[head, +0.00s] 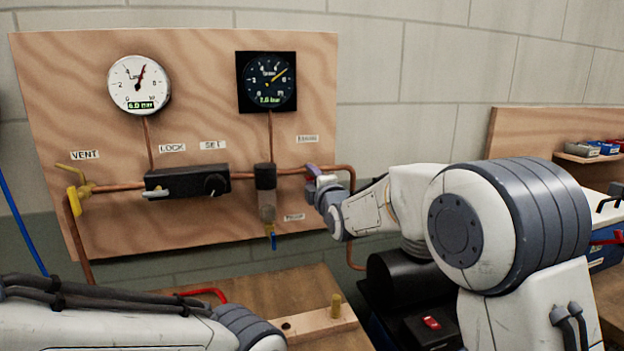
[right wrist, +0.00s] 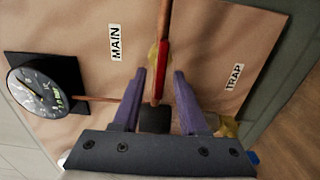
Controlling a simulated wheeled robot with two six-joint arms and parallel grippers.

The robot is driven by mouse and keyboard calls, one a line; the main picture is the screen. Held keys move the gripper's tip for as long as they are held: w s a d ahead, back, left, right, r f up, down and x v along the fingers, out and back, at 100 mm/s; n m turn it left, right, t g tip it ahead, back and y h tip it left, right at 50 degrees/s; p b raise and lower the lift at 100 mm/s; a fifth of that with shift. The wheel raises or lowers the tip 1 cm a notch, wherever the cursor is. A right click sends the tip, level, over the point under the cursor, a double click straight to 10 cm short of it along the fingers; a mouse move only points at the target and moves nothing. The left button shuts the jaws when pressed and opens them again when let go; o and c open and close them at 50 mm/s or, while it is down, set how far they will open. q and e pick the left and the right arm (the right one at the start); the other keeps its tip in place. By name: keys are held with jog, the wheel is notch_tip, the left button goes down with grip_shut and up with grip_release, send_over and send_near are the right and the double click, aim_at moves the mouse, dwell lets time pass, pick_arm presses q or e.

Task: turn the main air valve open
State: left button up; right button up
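The main air valve's red lever (right wrist: 162,72) shows in the right wrist view, lying roughly in line with the copper pipe beside the MAIN label (right wrist: 116,42). My right gripper (right wrist: 160,74) has its two purple fingers apart, one on each side of the lever, with a gap visible on both sides. In the head view my right gripper (head: 313,172) is at the pipe on the right part of the board, and it hides most of the valve. My left arm crosses the bottom left of the head view; its gripper is out of view.
The wooden board (head: 210,70) carries a white gauge (head: 139,84), a black gauge (head: 267,82), a black regulator block (head: 187,183) and a yellow vent valve (head: 77,195). A bench (head: 270,290) lies below. A blue-handled drain (head: 273,241) hangs under the trap.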

jog(key=b+v, duration=0.2)
jog(key=v, duration=0.8)
jog(key=shift+s+b, duration=0.25)
jog(key=shift+b, duration=0.15)
jog(key=shift+d, duration=0.1)
jog(key=s+a+f+m+g+h+p, duration=0.1)
jog(key=s+a+f+m+g+p, duration=0.1)
jog(key=s+f+m+g, duration=0.45)
jog(key=s+a+f+m+g+p, duration=0.15)
jog(key=s+f, duration=0.25)
jog(key=s, duration=0.5)
jog(key=s+d+f+m+g+h+p, duration=0.1)
jog(key=s+d+f+m+g, duration=0.1)
jog(key=s, duration=0.5)
jog(key=s+d+f+m+g+h+p, duration=0.1)
jog(key=s+g, duration=0.3)
jog(key=s, duration=0.4)
jog(key=s+d+f+m+g+h+p, duration=0.1)
jog(key=s+d+f+m+g+p, duration=0.1)
jog(key=s, duration=0.5)
jog(key=shift+s+d+f+m+g+h, duration=0.3)
jog(key=shift+d+f+m+g, duration=0.1)
jog(key=shift+d+m+g, duration=0.3)
jog(key=shift+d, duration=0.1)
